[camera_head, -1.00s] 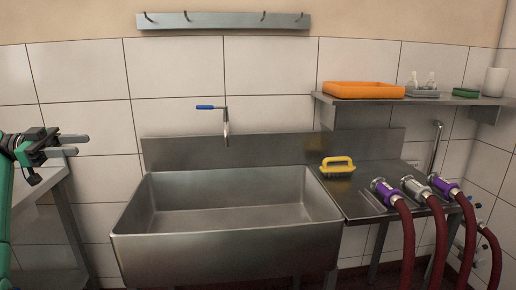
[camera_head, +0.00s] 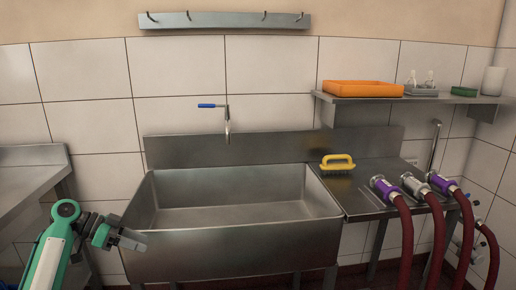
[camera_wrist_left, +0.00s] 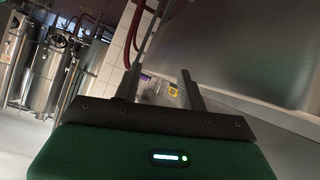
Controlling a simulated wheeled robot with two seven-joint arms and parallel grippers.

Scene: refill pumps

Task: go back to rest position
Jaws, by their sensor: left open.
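My left gripper (camera_head: 133,240) is in the lower left of the head view, in front of the left front corner of the steel sink (camera_head: 240,235). Its fingers point right and hold nothing. In the left wrist view its two fingers (camera_wrist_left: 158,85) stand apart with a gap between them. My right gripper is in neither view.
A yellow-handled brush (camera_head: 338,163) and several hoses with purple and steel couplings (camera_head: 385,188) lie on the steel counter right of the sink. An orange tray (camera_head: 362,89) stands on the shelf above. A steel table (camera_head: 30,180) is at left. Steel tanks (camera_wrist_left: 50,65) show in the wrist view.

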